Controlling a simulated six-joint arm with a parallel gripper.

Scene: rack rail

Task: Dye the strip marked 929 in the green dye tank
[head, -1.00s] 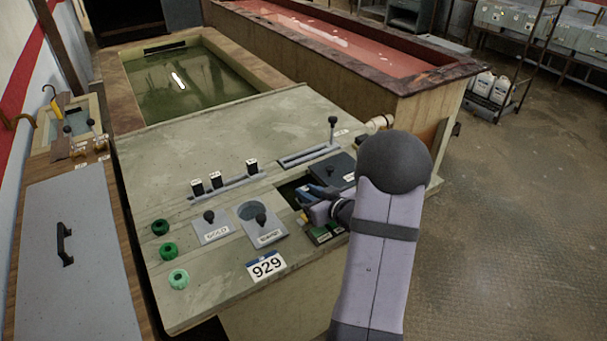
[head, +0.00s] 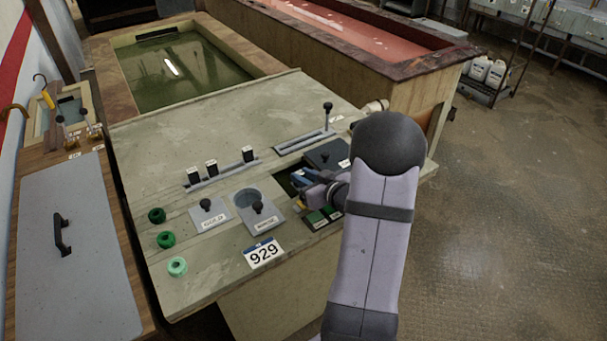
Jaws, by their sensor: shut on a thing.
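A white tag marked 929 with a blue top edge (head: 263,253) lies at the front edge of the sloped grey-green panel (head: 190,125). No hanging strip can be made out. The green dye tank (head: 190,78), full of murky green liquid, lies behind the panel. My gripper (head: 300,178) has bluish fingers and is at a dark rectangular opening in the panel, right of the round hole. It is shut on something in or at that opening. My wrist and the small view hide what it holds.
The panel carries a tall lever (head: 327,115), black-topped sliders (head: 211,167), knobbed covers (head: 257,215) and green buttons (head: 165,240). A red tank (head: 350,35) stands behind right. A grey lid with a handle (head: 75,240) lies left.

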